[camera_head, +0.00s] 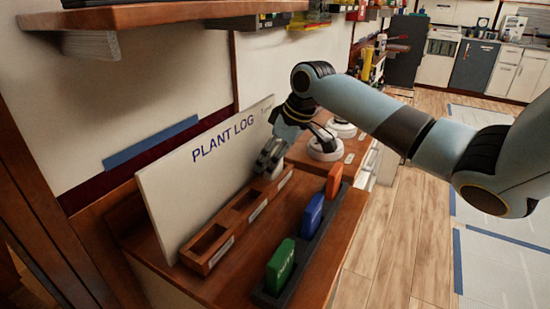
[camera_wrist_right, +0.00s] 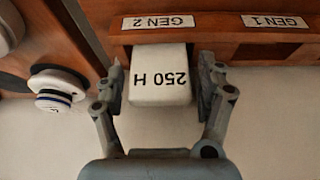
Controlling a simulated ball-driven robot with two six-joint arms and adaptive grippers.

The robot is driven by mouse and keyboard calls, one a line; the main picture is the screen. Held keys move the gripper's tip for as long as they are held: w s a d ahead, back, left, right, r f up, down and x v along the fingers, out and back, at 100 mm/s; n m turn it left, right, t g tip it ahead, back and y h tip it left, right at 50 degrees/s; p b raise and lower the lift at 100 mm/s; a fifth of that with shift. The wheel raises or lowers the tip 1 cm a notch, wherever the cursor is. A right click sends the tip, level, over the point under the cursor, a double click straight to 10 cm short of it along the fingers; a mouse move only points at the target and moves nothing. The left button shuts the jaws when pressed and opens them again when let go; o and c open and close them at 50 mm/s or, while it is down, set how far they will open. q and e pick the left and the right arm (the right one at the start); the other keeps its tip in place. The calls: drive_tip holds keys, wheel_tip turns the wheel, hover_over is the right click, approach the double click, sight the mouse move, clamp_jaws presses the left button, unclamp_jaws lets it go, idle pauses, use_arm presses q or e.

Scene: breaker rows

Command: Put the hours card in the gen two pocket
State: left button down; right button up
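The hours card (camera_wrist_right: 160,78) is a white block marked "250 H", upside down in the right wrist view. It stands at the pocket labelled GEN 2 (camera_wrist_right: 159,22), its lower part hidden, apparently inside it. My right gripper (camera_wrist_right: 161,85) has one finger on each side of the card. The pads are very close to its sides, and I cannot tell whether they touch. In the head view my right gripper (camera_head: 268,165) is low over the far end of the wooden pocket rack (camera_head: 222,247), in front of the PLANT LOG board (camera_head: 195,178). My left gripper is out of view.
The GEN 1 pocket (camera_wrist_right: 262,52) is beside GEN 2 and looks empty; the nearest pocket (camera_head: 206,241) is also empty. A dark tray (camera_head: 318,245) holds orange (camera_head: 334,180), blue (camera_head: 312,214) and green (camera_head: 281,267) blocks. White round fittings (camera_head: 325,152) stand beyond the rack.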

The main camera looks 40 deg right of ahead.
drive_tip(key=v, duration=1.2)
drive_tip(key=shift+r+p, duration=0.15)
drive_tip(key=shift+p, duration=0.2)
drive_tip(key=shift+s, duration=0.1)
